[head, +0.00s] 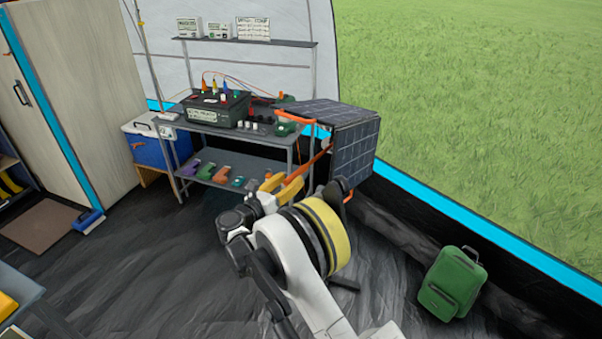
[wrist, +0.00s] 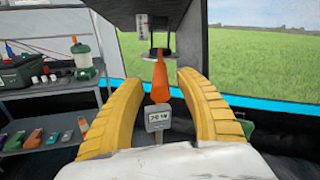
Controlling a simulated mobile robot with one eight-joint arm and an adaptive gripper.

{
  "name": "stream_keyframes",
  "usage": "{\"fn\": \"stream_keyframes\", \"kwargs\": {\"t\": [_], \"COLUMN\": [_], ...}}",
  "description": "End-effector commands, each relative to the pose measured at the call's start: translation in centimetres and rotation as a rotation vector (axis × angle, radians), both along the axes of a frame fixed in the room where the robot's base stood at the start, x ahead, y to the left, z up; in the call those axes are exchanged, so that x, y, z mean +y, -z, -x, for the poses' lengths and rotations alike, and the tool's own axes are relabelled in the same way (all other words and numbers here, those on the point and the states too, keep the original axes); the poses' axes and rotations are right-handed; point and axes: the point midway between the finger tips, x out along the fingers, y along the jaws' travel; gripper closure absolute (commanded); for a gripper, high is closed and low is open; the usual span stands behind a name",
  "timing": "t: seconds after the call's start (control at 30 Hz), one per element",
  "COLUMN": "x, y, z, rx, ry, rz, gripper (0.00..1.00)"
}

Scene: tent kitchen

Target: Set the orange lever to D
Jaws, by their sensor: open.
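The orange lever (wrist: 160,76) hangs in the wrist view below a dark panel, centred between my fingertips. It is wider at its lower end. My gripper (wrist: 158,78) is open, with one yellow finger on each side of the lever and a gap on both sides in the picture. I cannot tell how far in front of the fingertips the lever is. In the head view my gripper (head: 284,187) is beside the solar panel (head: 352,147). No letter D is readable.
A grey shelf (head: 240,132) with a dark battery box (head: 217,108) and several coloured items stands to the left of the panel. A blue cooler (head: 147,148) is further left. The dark floor at left is mostly free.

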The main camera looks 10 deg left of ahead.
Motion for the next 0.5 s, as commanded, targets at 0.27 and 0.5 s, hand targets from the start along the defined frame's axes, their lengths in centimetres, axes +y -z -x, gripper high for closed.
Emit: {"fn": "stream_keyframes", "kwargs": {"t": [0.27, 0.5], "x": [-2.4, -2.9], "y": [0.2, 0.0], "z": [-4.1, -5.0], "rx": [0.000, 0.000], "ry": [0.002, -0.001], "rz": [-0.001, -0.002], "gripper": [0.57, 0.57]}}
